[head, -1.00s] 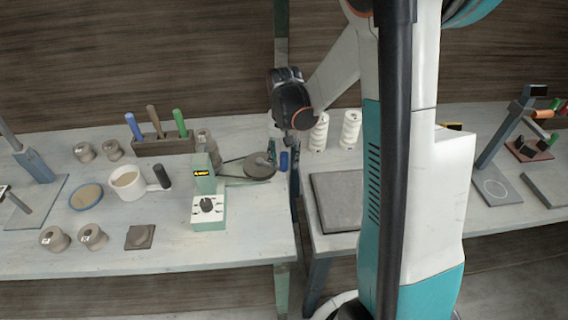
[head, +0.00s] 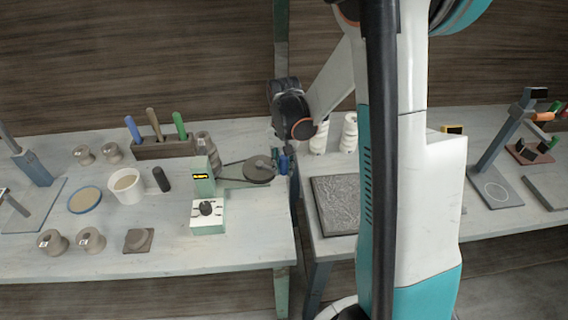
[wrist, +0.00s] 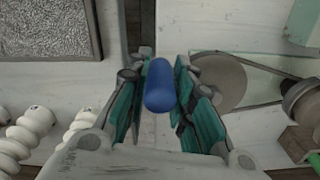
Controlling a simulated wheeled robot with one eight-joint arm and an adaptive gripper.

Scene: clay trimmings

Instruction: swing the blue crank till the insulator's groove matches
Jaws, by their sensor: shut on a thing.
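The blue crank handle (wrist: 159,88) stands between the fingers of my gripper (wrist: 161,72) in the wrist view. My gripper is shut on it. In the head view the blue handle (head: 284,163) shows under my dark wrist at the table's right edge, partly hidden by a finger. A grey round disc (head: 258,169) lies beside it, with a dark belt running to the green housing (head: 203,178). A grey grooved piece (head: 207,143), likely the insulator, stands behind that housing. It is cut off at the right of the wrist view (wrist: 304,104). Its groove match cannot be told.
White ribbed insulators (head: 349,133) and a grey textured slab (head: 336,205) are on the right table, across a narrow gap. A white cup (head: 125,186), a dark upright cylinder (head: 161,180), grey spools (head: 90,240) and a tool block (head: 165,148) stand left.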

